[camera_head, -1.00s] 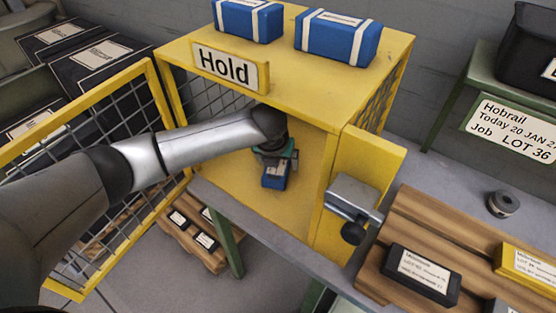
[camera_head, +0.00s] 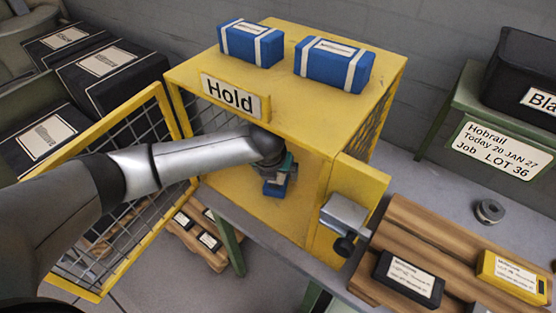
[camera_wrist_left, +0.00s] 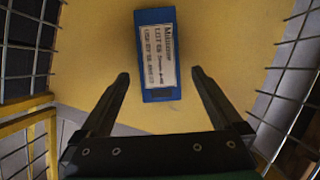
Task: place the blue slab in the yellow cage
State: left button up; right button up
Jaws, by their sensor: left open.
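The yellow cage (camera_head: 275,95) stands on the bench with a "Hold" sign on its front and its mesh door (camera_head: 105,130) swung open to the left. My left arm reaches in through the open front. My left gripper (camera_head: 277,172) is inside, low over the cage floor. The blue slab (camera_head: 273,189) is inside the cage just below it, partly hidden by the gripper in the head view. In the left wrist view, the open fingers (camera_wrist_left: 160,75) stand either side of the near end of the labelled slab (camera_wrist_left: 156,30), with gaps on both sides. My right gripper is not in view.
Two blue white-strapped cases (camera_head: 251,43) sit on the cage top. A latch block (camera_head: 343,213) is at the cage's right front. A wooden pallet (camera_head: 450,245) at right holds black (camera_head: 408,279) and yellow (camera_head: 512,277) slabs. A black bin (camera_head: 520,75) stands behind.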

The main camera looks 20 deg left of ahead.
pick_arm(q)
jog(key=s+p, duration=0.3)
jog(key=s, duration=0.1)
jog(key=s+p, duration=0.4)
jog(key=s, duration=0.1)
jog(key=shift+d+r, duration=0.15)
jog(key=shift+d, duration=0.05)
jog(key=shift+s+p, duration=0.6)
jog(key=shift+p, duration=0.05)
jog(key=shift+s+f, duration=0.1)
jog(key=shift+f, duration=0.1)
